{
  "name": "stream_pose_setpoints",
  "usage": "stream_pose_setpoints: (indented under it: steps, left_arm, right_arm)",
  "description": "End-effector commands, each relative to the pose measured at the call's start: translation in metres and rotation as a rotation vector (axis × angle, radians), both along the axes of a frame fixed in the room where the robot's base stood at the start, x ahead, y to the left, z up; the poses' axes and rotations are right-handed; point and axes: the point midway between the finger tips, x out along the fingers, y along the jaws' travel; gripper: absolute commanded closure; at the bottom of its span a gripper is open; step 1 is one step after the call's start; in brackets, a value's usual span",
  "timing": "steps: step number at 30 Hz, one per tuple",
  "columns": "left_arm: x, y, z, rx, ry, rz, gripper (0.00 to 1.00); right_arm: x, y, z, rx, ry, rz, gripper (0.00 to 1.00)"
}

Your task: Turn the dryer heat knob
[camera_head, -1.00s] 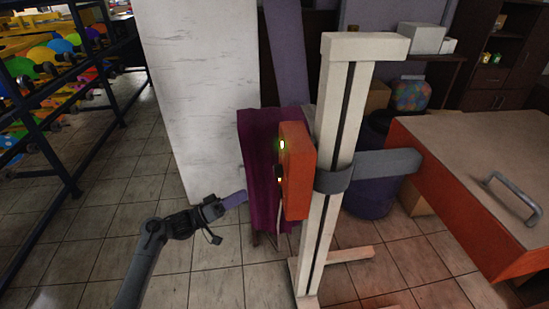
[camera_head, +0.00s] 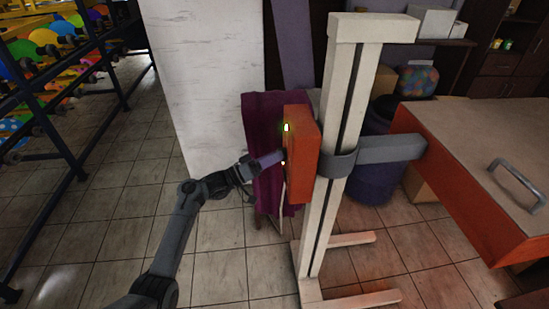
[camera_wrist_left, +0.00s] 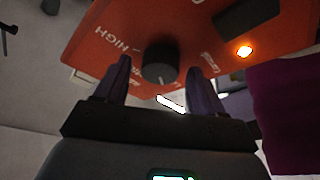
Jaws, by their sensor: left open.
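The heat knob (camera_wrist_left: 160,64) is a dark round knob on an orange control box, with "HIGH" lettered beside it in the left wrist view. The box (camera_head: 303,160) is mounted on a white upright post in the head view, its lettered face turned left. My left gripper (camera_head: 277,158) is close to that face. In the left wrist view my open left gripper (camera_wrist_left: 160,82) has one finger on each side of the knob, and I see no clear contact. In the head view the knob is hidden. My right gripper is not in view.
An amber light (camera_wrist_left: 244,51) and a dark rectangular part (camera_wrist_left: 247,20) are on the box. The white post (camera_head: 338,130) stands on floor feet. Purple cloth (camera_head: 262,112) hangs behind the box. An orange table (camera_head: 480,150) is at right, shelving at left.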

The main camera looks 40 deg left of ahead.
Motion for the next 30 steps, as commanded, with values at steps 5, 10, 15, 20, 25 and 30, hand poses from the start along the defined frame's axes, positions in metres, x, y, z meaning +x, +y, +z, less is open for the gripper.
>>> stream_pose_setpoints:
  steps: [5,10,15,20,25,30]
  left_arm:
    - [0.0039,-0.0024,0.0019,0.000,-0.001,-0.001,0.31]
    - [0.0038,-0.0024,0.0017,0.000,0.000,0.000,0.31]
    - [0.0037,-0.0023,0.0016,0.000,0.000,0.000,0.51]
    - [0.0036,-0.0022,0.0015,0.000,0.000,0.000,0.75]
    - [0.0036,-0.0020,0.0013,0.002,-0.002,0.000,0.87]
    - [0.0037,-0.0019,-0.0002,0.019,-0.016,-0.001,0.87]
  right_arm:
    - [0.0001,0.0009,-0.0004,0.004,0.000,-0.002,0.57]
    - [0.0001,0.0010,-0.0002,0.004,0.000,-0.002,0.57]
    - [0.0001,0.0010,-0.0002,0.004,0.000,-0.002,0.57]
    - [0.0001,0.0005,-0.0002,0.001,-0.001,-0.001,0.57]
    - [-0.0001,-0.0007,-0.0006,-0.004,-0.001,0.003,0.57]
    - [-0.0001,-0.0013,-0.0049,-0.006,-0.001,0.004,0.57]
